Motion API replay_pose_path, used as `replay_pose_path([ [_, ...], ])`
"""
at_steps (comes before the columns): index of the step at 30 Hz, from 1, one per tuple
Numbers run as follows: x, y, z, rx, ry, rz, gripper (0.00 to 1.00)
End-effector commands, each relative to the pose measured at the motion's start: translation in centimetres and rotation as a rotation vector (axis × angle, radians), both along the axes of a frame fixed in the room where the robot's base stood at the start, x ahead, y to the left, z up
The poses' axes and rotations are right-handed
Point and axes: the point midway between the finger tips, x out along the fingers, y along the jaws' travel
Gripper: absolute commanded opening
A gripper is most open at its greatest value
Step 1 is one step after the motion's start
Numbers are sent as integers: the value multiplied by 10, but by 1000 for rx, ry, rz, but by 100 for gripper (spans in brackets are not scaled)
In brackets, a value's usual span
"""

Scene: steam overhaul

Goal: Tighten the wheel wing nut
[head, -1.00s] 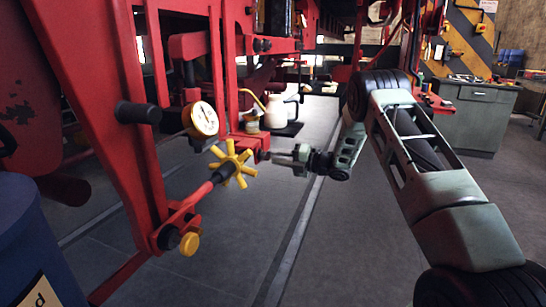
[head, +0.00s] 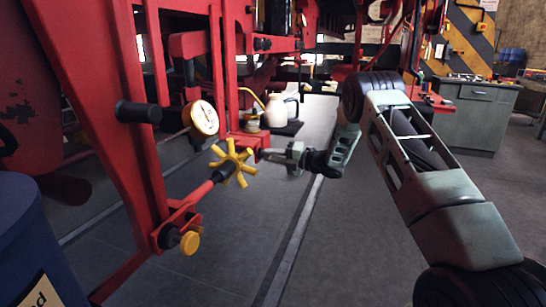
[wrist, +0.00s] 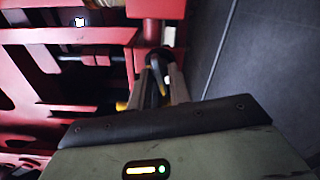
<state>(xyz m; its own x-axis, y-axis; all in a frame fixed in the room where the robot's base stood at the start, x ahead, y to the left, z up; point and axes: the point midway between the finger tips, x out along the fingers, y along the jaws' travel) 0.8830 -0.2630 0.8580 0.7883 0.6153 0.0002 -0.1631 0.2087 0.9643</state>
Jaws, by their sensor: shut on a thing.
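The wing nut (wrist: 158,76) is mostly hidden between my fingers in the wrist view. Only a dark piece with a thin yellow edge shows there. My gripper (head: 268,154) is shut on it, beside a red block on the locomotive frame. The fingers also show in the wrist view (wrist: 163,90), pointing at the red metalwork. In the head view the nut itself is too small and covered to make out. A yellow star-shaped handwheel (head: 232,163) on a red rod stands in front and to the left, apart from my gripper.
A round gauge (head: 204,118) sits on the red frame (head: 135,90) above the handwheel. A cream oil can (head: 276,109) stands behind my gripper. A grey cabinet (head: 470,120) is at the right. The floor right of the frame is clear.

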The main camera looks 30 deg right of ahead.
Motion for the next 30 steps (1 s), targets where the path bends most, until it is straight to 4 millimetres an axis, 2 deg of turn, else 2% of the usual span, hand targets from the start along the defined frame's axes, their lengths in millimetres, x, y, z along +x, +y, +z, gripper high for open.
replay_pose_path([
  [11, 0, 0, 0, 184, 145, -1, 0],
  [30, -1, -1, 1, 664, 520, -2, 0],
])
